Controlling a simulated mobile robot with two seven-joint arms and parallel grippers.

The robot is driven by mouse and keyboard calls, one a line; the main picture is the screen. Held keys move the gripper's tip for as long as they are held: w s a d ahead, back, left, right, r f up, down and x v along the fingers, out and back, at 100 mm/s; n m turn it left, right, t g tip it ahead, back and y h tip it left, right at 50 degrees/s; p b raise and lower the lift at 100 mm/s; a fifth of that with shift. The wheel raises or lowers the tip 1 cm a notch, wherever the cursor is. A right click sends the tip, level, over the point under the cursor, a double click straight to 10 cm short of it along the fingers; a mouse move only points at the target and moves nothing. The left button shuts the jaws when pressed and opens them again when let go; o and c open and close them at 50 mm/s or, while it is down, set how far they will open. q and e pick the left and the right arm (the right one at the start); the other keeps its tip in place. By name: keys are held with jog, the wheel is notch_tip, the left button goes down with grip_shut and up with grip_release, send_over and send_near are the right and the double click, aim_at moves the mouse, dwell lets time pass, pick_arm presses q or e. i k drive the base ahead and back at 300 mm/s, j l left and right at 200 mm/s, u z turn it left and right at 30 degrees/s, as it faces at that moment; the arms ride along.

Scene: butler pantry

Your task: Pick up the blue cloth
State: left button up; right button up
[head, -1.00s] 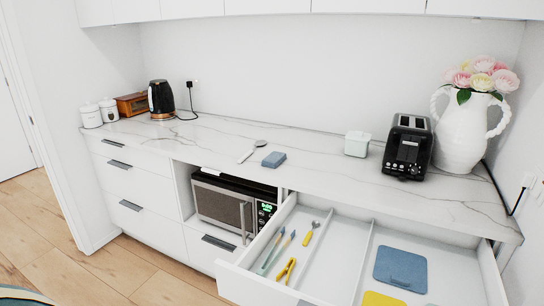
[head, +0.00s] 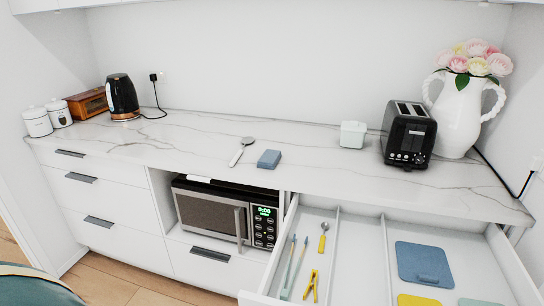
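A small blue folded cloth (head: 269,159) lies on the marble counter, just right of a grey spoon (head: 241,151). Neither of my grippers is in view.
A microwave (head: 210,210) sits in the niche below the counter. A black toaster (head: 408,136), white lidded box (head: 353,134), flower vase (head: 458,115) and black kettle (head: 122,97) stand on top. The drawer holds several utensils. Counter around the folded cloth is mostly clear.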

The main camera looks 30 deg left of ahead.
aim_at(269, 160)
jog(key=j+z, duration=0.15)
jog(key=j, duration=0.3)
jog(key=j+z, duration=0.2)
jog(key=j, duration=0.2)
jog(key=k+j+z, duration=0.15)
jog(key=j, duration=0.25)
jog(key=j+z, duration=0.2)
jog(key=j, duration=0.25)
jog(key=k+j+z, duration=0.15)
jog(key=j, duration=0.2)
jog(key=j+z, duration=0.25)
jog(key=j, duration=0.3)
jog(key=k+j+z, duration=0.1)
jog(key=j+z, duration=0.15)
jog(key=j, duration=0.25)
